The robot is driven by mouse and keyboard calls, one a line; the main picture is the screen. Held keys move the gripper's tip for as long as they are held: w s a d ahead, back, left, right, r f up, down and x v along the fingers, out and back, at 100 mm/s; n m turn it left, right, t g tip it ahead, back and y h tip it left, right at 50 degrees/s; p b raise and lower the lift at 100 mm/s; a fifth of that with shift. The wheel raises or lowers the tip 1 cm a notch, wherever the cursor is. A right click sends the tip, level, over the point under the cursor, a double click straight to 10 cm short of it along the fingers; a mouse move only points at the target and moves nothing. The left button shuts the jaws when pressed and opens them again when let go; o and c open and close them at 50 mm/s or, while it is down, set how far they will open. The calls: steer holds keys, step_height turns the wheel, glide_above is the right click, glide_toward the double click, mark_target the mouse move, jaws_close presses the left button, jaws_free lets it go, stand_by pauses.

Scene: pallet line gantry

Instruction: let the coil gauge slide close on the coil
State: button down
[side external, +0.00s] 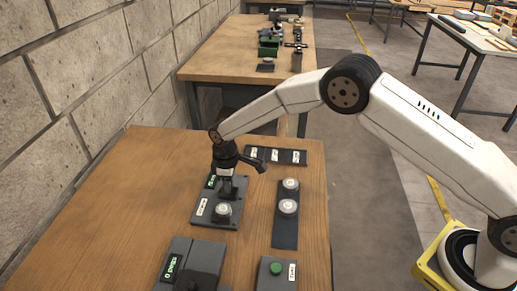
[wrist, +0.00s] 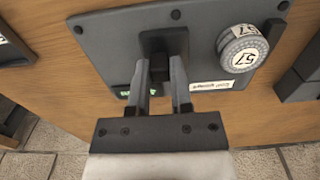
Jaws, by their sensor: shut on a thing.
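The coil gauge is a dark grey plate (side external: 203,222) on the wooden table; it also fills the upper part of the wrist view (wrist: 108,48). A round pale coil (wrist: 243,47) marked 57 sits on the plate; it also shows in the side view (side external: 223,209). The gauge's dark slide block (wrist: 165,40) stands left of the coil in the wrist view, with a visible gap between them. My gripper (wrist: 163,72) is shut on the dark upright part of the slide, a finger on each side. In the side view my gripper (side external: 227,181) hides most of the slide.
A dark strip (side external: 285,229) with two round coils lies right of the gauge. A dark rack with white labels (side external: 275,155) lies behind. In front are a dark unit with a green display (side external: 172,267) and a green button box (side external: 276,268). A block wall borders the left.

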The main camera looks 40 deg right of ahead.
steer(key=c, duration=0.8)
jaws_free()
steer(key=shift+r, duration=0.1)
steer(key=shift+r, duration=3.85)
